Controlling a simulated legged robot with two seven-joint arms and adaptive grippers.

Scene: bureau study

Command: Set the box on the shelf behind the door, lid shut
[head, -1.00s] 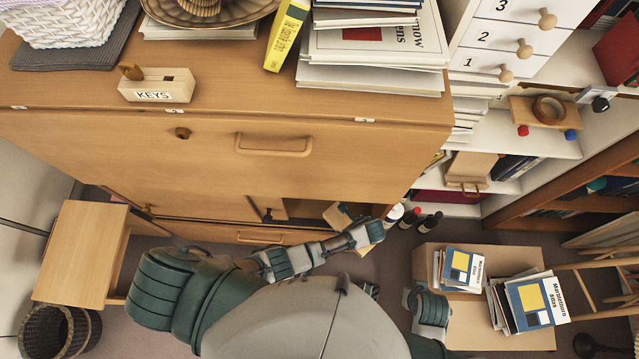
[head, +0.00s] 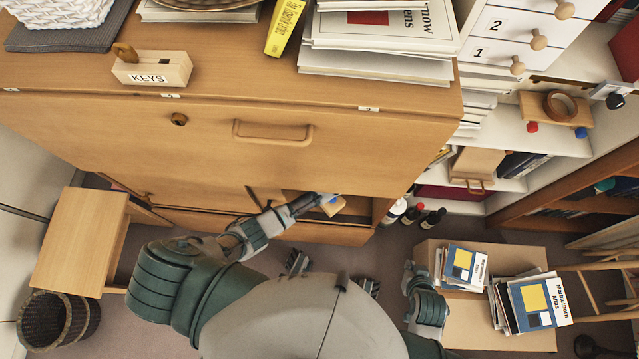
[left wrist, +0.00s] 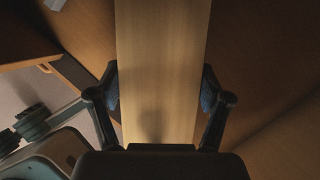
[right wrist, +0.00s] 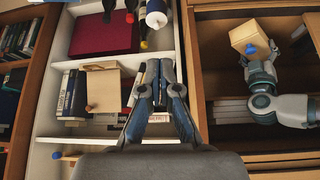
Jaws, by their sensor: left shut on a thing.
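The pale wooden box (right wrist: 248,36) is at the open lower cupboard (right wrist: 240,75) of the bureau in the right wrist view. My left gripper (right wrist: 262,50) is shut on it. In the left wrist view, the box (left wrist: 160,60) fills the space between the two fingers (left wrist: 160,95). In the head view, the box (head: 333,206) is partly under the bureau's overhang, at the cupboard opening. I cannot tell whether its lid is shut. The cupboard shelf is mostly hidden in the head view. My right gripper (right wrist: 159,80) has its fingers together, empty, in front of the white bookshelf.
The bureau's upper front (head: 270,150) overhangs the opening. The white bookshelf (right wrist: 50,125) stands beside the cupboard. Bottles (head: 430,219) stand near the cupboard's right side. A cardboard box (head: 490,325) with books is at the lower right. A wooden stool (head: 75,240) is at left.

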